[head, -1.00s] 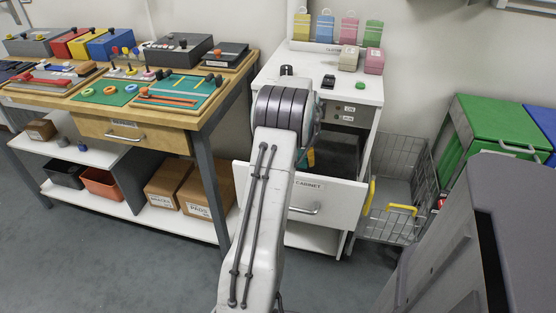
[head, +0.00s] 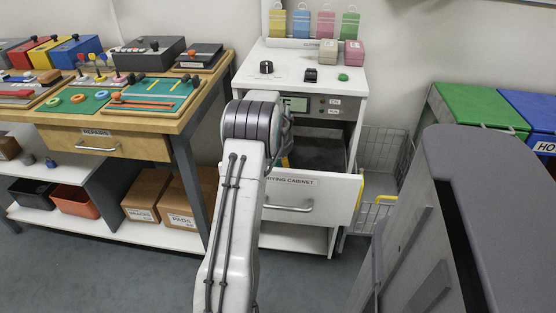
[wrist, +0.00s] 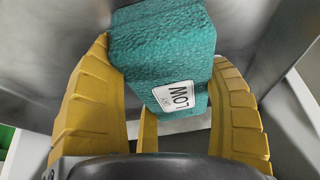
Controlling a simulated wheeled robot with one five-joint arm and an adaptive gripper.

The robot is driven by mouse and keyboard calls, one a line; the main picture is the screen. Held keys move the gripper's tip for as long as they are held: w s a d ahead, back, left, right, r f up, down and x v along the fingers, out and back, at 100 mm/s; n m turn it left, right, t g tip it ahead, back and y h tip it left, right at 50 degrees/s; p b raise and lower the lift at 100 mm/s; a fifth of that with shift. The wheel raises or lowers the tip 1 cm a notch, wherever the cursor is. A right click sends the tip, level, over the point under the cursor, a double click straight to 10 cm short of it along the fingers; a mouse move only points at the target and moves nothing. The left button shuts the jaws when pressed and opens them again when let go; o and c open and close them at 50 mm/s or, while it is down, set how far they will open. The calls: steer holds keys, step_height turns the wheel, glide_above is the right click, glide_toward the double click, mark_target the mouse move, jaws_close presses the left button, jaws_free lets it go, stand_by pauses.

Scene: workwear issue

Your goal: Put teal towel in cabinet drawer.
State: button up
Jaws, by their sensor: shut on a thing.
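The teal towel (wrist: 165,50) is a folded, textured block with a white tag reading "LOW". In the wrist view it sits between the yellow fingers of my gripper (wrist: 165,100), which is shut on it. Grey metal walls surround it there. The drying cabinet (head: 345,85) is white, and its labelled drawer (head: 325,195) is pulled open. In the head view my arm reaches over the left part of the drawer. The arm hides the towel and nearly all of the gripper there. I cannot tell whether the towel touches the drawer floor.
A repairs bench (head: 140,120) with boards and tools stands left of the cabinet. A wire basket (head: 380,150) with yellow handles is to the right, beside green (head: 480,110) and blue (head: 530,110) bins. A dark grey body fills the lower right. Coloured tags and boxes stand on the cabinet top.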

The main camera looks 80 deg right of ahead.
steer(key=shift+f, duration=0.15)
steer(key=o, duration=1.3)
steer(key=p+v, duration=0.4)
steer(key=v, duration=0.8)
